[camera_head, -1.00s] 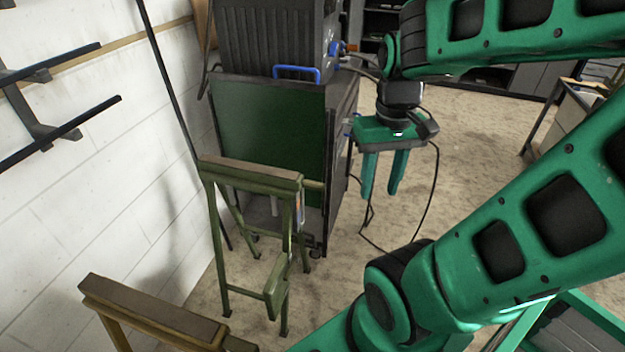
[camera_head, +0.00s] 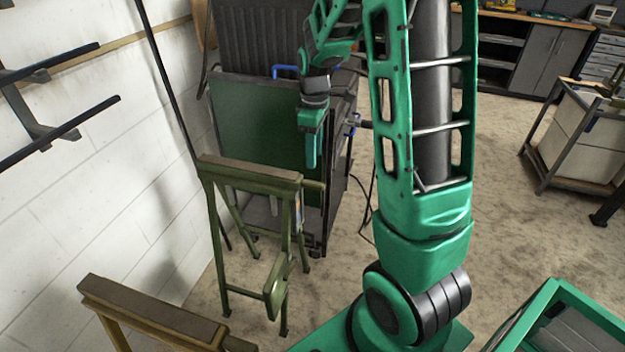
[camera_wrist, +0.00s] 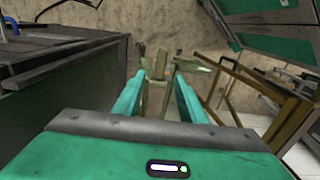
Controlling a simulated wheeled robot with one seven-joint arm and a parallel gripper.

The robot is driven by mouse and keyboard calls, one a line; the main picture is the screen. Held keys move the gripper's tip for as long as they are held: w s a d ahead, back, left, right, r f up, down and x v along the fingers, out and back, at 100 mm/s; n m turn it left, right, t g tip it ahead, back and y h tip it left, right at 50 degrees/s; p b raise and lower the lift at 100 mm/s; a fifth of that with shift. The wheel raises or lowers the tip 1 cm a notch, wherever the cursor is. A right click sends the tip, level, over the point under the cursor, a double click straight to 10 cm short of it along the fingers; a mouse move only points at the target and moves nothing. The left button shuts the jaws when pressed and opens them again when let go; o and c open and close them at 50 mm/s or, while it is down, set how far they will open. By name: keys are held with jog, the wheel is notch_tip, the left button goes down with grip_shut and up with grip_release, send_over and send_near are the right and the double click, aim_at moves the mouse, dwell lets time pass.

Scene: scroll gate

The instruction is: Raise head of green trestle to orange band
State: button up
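The green trestle (camera_head: 250,178) stands on the floor left of centre in the head view, its brown-topped head level on splayed legs. In the wrist view the trestle (camera_wrist: 155,88) shows nearly end-on, beyond and between my fingers. A small orange patch (camera_wrist: 166,74) shows on it there; I cannot tell whether it is the band. My gripper (camera_head: 312,165) points down near the right end of the head, seen edge-on. In the wrist view my gripper (camera_wrist: 158,103) has its two teal fingers apart with nothing held; they appear short of the trestle.
A dark cabinet with a green panel (camera_head: 255,115) stands close behind the trestle. A yellow-brown trestle (camera_head: 150,315) is at the front left, also at right in the wrist view (camera_wrist: 255,92). A white wall (camera_head: 90,190) bounds the left. Open floor (camera_head: 510,215) lies right.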

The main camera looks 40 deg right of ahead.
aim_at(314, 182)
notch_tip(314, 182, down, 10)
jog(key=shift+r, duration=0.1)
dwell(0.4)
grip_shut()
